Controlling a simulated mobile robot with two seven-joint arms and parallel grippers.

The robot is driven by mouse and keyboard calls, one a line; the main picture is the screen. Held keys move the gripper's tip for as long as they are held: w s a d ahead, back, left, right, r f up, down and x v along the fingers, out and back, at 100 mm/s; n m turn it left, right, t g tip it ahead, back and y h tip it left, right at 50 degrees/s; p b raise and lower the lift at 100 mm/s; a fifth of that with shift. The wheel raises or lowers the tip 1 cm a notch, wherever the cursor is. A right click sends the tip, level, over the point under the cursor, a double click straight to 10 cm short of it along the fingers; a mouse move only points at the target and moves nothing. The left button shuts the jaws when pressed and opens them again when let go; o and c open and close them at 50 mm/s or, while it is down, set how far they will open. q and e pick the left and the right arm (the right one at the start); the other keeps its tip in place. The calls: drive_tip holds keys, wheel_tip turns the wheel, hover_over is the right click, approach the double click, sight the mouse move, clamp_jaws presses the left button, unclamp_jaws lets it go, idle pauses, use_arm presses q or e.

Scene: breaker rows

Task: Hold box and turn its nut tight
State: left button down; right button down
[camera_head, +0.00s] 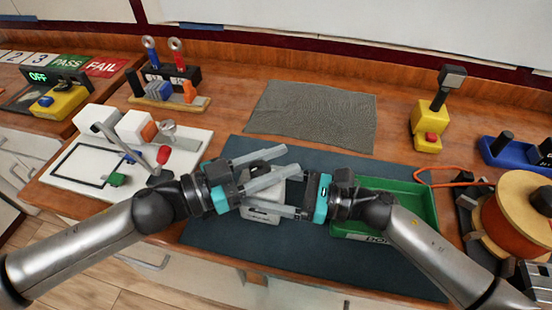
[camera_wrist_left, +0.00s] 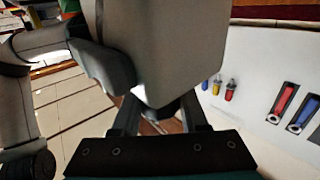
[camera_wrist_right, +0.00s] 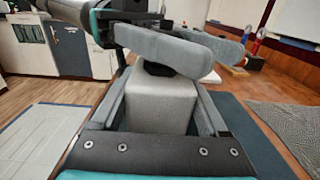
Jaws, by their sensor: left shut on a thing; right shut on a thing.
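The box (camera_head: 262,215) is a pale grey block over the dark mat, in the middle of the head view. My right gripper (camera_head: 250,197) is shut on it from the right. In the right wrist view, the box (camera_wrist_right: 160,103) stands between the right fingers, with a dark nut (camera_wrist_right: 158,68) at its top. My left gripper (camera_head: 290,161) comes in from the left, above the box, its fingers shut around the nut. In the left wrist view, a dark piece shows between the fingers, under a large grey shape. The nut is mostly hidden by the left fingers.
A green tray (camera_head: 412,200) lies right of the grippers on the dark mat (camera_head: 215,235). A grey cloth (camera_head: 312,115) lies behind. A cable spool (camera_head: 515,210) stands far right. A white board with a red-knobbed lever (camera_head: 163,154) is at left. The front of the mat is clear.

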use_arm(q)
drive_tip(key=shift+s+d+m+g+h, duration=0.1)
drive_tip(key=shift+s+m+g+h, duration=0.1)
drive_tip(key=shift+m+g, duration=0.55)
drive_tip(key=shift+s+m+g+h, duration=0.2)
drive_tip(key=shift+m+g, duration=0.25)
drive_tip(key=shift+g, duration=0.6)
drive_tip(key=shift+s+d+m+g+h, duration=0.1)
drive_tip(key=shift+s+m+g+h, duration=0.1)
drive_tip(key=shift+m+g, duration=0.55)
drive_tip(key=shift+a, duration=0.1)
drive_tip(key=shift+c, duration=2.1)
unclamp_jaws()
drive_tip(key=shift+w, duration=0.1)
drive_tip(key=a, duration=1.2)
drive_tip(key=shift+s, duration=0.3)
